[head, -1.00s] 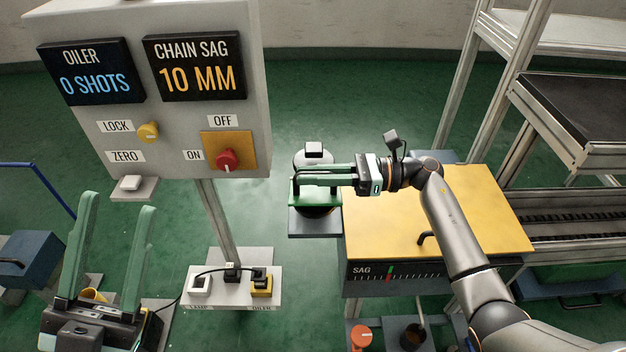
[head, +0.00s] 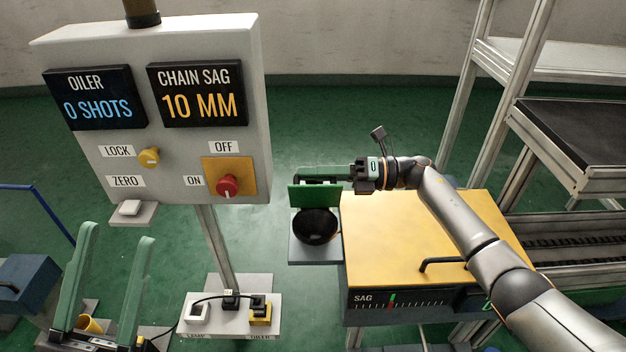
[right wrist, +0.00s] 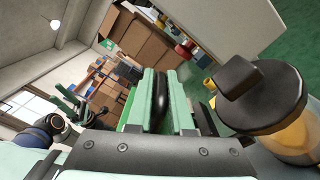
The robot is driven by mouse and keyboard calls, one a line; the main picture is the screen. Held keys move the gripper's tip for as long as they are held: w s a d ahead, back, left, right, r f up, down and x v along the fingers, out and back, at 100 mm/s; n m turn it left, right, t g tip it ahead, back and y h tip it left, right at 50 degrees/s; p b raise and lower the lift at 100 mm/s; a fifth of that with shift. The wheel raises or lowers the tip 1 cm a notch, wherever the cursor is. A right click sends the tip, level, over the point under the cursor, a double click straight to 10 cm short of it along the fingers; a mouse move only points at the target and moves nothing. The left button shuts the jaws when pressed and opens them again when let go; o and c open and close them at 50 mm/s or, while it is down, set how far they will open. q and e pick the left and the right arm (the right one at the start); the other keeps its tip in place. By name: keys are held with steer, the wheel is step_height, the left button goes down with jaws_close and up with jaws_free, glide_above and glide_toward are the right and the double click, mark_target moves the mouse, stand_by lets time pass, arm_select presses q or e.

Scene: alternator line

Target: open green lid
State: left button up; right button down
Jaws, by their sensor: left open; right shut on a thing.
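My right gripper (head: 322,178) comes in from the right behind the lid's top edge. It is shut on the lid's black handle, and the right wrist view shows this dark handle (right wrist: 162,98) between the two green fingers. My left gripper (head: 117,235) is at the lower left, its two green fingers wide apart and empty, far from the lid.
The yellow-topped box (head: 400,225) with a SAG scale is right of the cup. A panel (head: 180,60) with displays, knobs and a red switch stands to the left. In the right wrist view, a black-capped amber jar (right wrist: 275,105) is close beside the fingers.

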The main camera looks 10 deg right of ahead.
steer(key=shift+w+d+f+m, duration=0.15)
steer(key=shift+w+m, duration=0.2)
steer(key=shift+m, duration=0.2)
steer(key=shift+w+d+f+m, duration=0.1)
steer(key=shift+w+m, duration=0.25)
steer(key=shift+m, duration=0.2)
steer(key=c, duration=0.8)
jaws_free()
steer(key=shift+a, duration=0.1)
steer(key=shift+c, duration=0.2)
steer(key=s+d, duration=0.2)
steer(key=d, duration=1)
steer(key=shift+s+d, duration=0.15)
steer(key=shift+s, duration=0.1)
steer(key=shift+s+f, duration=0.1)
